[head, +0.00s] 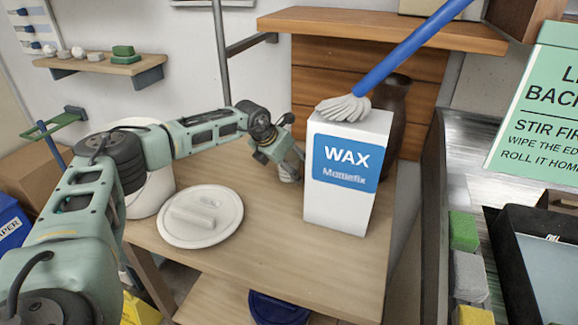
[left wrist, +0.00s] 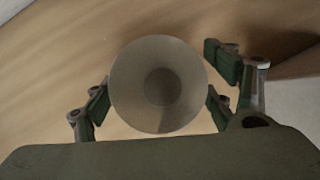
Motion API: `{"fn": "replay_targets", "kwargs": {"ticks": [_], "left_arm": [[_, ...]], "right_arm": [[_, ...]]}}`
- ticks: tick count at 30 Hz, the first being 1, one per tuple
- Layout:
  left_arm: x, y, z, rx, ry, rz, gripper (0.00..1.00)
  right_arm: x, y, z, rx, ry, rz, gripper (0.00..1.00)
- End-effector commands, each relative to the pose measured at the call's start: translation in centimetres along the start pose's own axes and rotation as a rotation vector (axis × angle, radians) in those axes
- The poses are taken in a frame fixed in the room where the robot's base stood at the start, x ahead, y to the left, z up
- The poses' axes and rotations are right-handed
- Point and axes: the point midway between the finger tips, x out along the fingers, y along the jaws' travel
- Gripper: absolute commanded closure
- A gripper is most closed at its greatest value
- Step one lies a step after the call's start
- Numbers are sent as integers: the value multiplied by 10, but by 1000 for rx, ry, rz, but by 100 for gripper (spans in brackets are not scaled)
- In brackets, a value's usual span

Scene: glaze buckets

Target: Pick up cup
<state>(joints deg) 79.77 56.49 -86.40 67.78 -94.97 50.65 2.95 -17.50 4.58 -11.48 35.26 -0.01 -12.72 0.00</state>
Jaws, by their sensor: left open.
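A pale grey cup (left wrist: 158,85) shows from above in the left wrist view, its round mouth facing the camera, between the green-padded fingers. In the head view the cup (head: 289,173) is a small light shape on the wooden table, mostly hidden by my gripper. My left gripper (head: 287,158) is open, with its fingers on either side of the cup; it also shows in the left wrist view (left wrist: 160,92). I cannot tell whether either finger touches the cup. My right gripper is in neither view.
A white WAX box (head: 338,205) stands close right of the cup, with a blue-handled mop (head: 412,48) over its top. A dark vase (head: 397,95) is behind it. A white lid (head: 232,222) and white bucket (head: 152,192) are left. The table's front right is clear.

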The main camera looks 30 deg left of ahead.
Motion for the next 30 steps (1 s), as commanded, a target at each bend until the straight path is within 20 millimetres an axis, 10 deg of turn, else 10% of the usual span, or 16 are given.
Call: {"fn": "replay_targets", "kwargs": {"ticks": [7,21,30], "left_arm": [[1,0,0,-1,0,0,24],[1,0,0,-1,0,0,65],[1,0,0,-1,-1,0,67]], "right_arm": [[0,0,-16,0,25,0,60],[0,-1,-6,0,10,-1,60],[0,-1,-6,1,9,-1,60]]}}
